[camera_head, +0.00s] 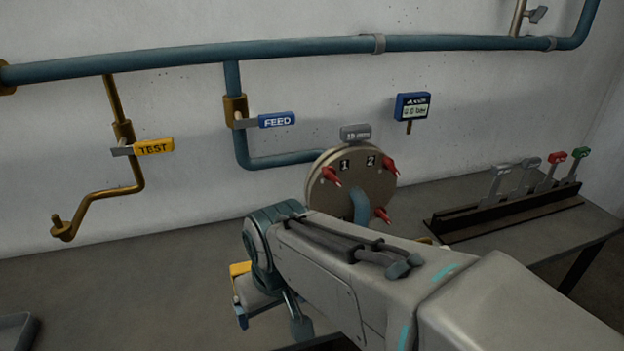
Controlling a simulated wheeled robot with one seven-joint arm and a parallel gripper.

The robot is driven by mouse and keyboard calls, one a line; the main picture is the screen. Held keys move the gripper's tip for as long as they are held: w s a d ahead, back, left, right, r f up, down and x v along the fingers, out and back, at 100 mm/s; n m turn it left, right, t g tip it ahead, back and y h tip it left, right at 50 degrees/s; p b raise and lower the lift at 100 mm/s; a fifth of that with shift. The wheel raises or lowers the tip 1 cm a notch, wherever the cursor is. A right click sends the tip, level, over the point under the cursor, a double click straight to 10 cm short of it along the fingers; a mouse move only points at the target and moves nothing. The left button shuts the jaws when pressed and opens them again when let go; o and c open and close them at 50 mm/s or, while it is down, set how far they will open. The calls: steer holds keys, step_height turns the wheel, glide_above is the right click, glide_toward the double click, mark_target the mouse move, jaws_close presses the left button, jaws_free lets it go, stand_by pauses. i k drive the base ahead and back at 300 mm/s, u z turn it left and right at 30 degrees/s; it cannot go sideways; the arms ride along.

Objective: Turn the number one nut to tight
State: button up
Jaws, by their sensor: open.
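The round tan end cover (350,190) stands by the back wall, marked 1 and 2 near its top. The number one nut (331,177) is the red winged piece at its upper left, beside the 1, pointing down and right. The number two nut (390,165) is at the upper right, and another red nut (382,214) is at the lower right. My arm hides the cover's bottom. My gripper (270,318) hangs at the arm's far end, open, left of and nearer than the cover, apart from the nuts. It is partly hidden.
A FEED valve (276,120) and a TEST valve (154,147) hang left on the wall pipes. A small blue display (412,106) is right of the cover. A rack of levers (510,207) stands on the bench (130,290). The bench's left is mostly clear.

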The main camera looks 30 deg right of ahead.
mark_target(329, 173)
steer(key=u, duration=1.3)
steer(key=k, duration=1.15)
steer(key=z, duration=1.8)
steer(key=i, duration=0.5)
steer(key=u, duration=0.1)
